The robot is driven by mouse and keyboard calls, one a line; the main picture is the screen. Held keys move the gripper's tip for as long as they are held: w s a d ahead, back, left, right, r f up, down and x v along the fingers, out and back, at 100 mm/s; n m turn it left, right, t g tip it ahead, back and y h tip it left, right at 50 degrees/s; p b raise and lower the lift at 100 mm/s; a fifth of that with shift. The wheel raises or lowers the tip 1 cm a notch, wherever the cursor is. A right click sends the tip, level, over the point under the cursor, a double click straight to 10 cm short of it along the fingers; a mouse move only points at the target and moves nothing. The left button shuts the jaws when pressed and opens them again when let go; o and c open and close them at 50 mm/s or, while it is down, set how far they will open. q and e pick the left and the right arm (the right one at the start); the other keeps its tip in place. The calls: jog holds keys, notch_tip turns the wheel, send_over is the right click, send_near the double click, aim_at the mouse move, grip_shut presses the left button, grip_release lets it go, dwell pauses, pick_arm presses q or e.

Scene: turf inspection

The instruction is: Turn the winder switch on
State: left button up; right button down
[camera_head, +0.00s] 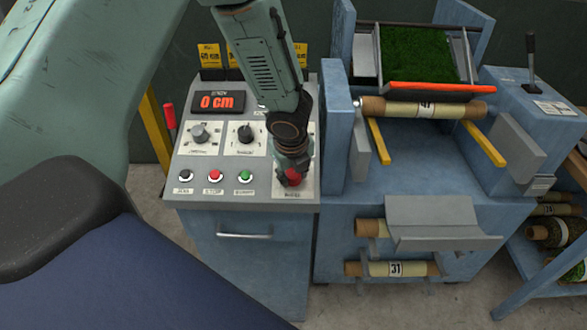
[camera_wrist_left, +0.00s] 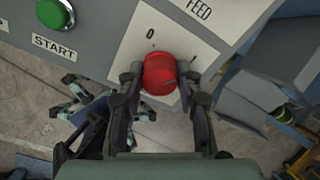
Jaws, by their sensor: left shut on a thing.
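The winder switch is a round red knob (camera_wrist_left: 159,73) on a white plate at the right end of the control panel. In the left wrist view a "0" and a short tick mark are printed on the plate above it. My left gripper (camera_wrist_left: 157,82) is shut on the red knob, one finger on each side. In the head view my left gripper (camera_head: 292,168) reaches down onto the panel, and the red knob (camera_head: 294,177) shows at its tip. The knob's pointer cannot be made out. My right gripper is not in view.
To the right stands a blue machine with a roll (camera_head: 425,108), a turf tray (camera_head: 418,52) and a lever (camera_head: 531,60).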

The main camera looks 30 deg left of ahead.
pick_arm(q)
jog(key=shift+w+r+m, duration=0.25)
jog(key=shift+m, duration=0.45)
jog(key=o, duration=1.2)
jog(key=shift+s+f, duration=0.15)
jog(key=shift+s, duration=0.05)
jog(key=shift+c, duration=0.2)
jog(key=v, duration=1.2)
